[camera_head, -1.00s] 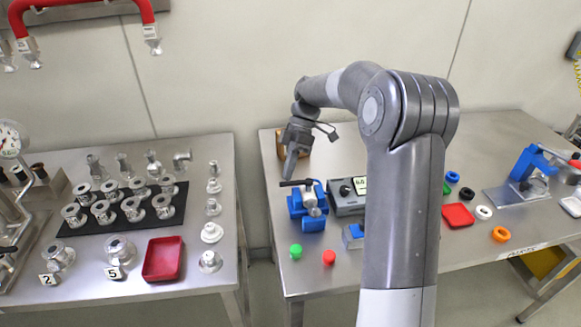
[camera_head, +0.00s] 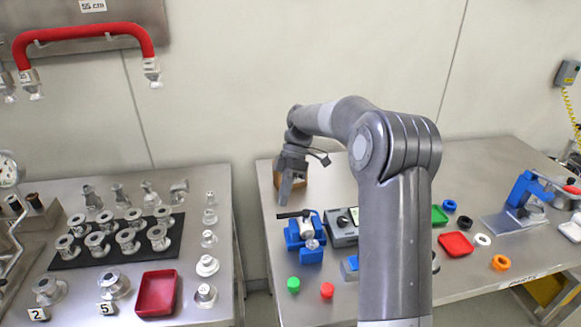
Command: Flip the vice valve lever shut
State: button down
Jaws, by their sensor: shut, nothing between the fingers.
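The blue vice (camera_head: 303,237) stands near the left end of the right-hand steel table and holds a small metal valve (camera_head: 307,226). The valve's black lever (camera_head: 293,214) lies roughly level across its top and points left. My gripper (camera_head: 286,203) points down, shut and empty, just above and behind the lever in the picture. Its tips look close to the lever, but I cannot tell whether they touch.
A grey meter box (camera_head: 342,228) stands right beside the vice. Green (camera_head: 293,285) and red (camera_head: 327,290) caps lie in front. A brown object (camera_head: 277,178) is behind my gripper. A red tray (camera_head: 455,245) lies further right. A gap separates the left table (camera_head: 215,285).

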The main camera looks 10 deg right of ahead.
jog(key=w+v, duration=0.1)
jog(key=v, duration=1)
jog(key=shift+f, duration=0.2)
